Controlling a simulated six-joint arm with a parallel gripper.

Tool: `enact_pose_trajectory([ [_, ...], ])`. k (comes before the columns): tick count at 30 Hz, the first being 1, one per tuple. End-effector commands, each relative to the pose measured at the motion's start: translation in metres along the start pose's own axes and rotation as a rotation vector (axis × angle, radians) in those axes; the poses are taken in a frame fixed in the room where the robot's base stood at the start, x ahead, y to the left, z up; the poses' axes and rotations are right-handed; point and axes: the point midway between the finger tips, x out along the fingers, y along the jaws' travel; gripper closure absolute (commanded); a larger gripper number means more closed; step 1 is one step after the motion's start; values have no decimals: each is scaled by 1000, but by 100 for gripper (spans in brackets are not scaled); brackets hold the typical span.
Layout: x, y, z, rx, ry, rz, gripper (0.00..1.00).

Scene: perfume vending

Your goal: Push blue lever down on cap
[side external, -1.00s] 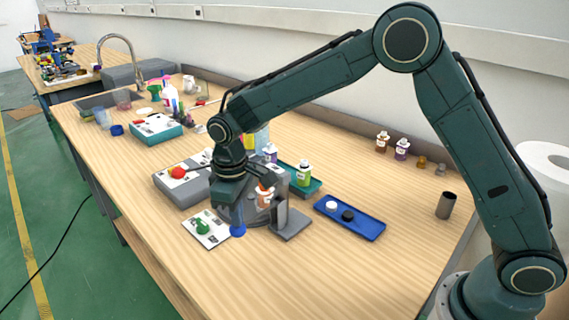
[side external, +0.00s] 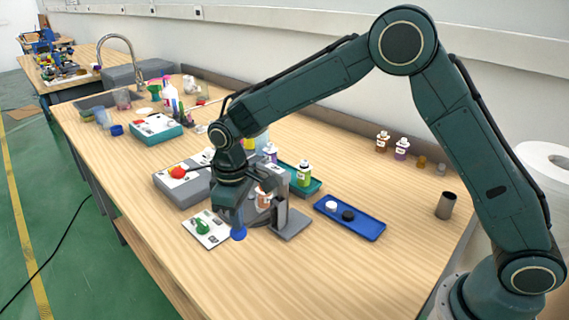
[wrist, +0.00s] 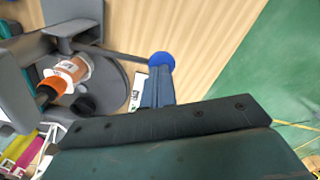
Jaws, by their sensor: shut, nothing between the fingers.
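The blue lever (side external: 238,234) shows as a round blue end at the front of the grey round-based press. It also shows as a blue disc in the wrist view (wrist: 161,59). My gripper (side external: 234,220) points down with its shut fingers at the blue disc. In the wrist view the fingertips (wrist: 157,72) overlap the disc's edge; I cannot tell whether they touch it. A bottle with an orange cap (side external: 264,199) stands in the press, and the wrist view shows it too (wrist: 70,69). My gripper hides part of the lever and press.
A white panel with a green knob (side external: 203,229) lies left of the lever. A grey box with a red button (side external: 177,173) stands behind it. A blue tray (side external: 350,218) with a white and a black cap lies to the right. The front table area is clear.

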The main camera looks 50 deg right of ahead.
Motion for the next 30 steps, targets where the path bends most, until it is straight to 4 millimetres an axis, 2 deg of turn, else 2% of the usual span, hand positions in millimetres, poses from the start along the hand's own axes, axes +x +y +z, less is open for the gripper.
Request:
enact_pose_trajectory([
  [30, -56, 0, 0, 0, 2, 0, 100],
])
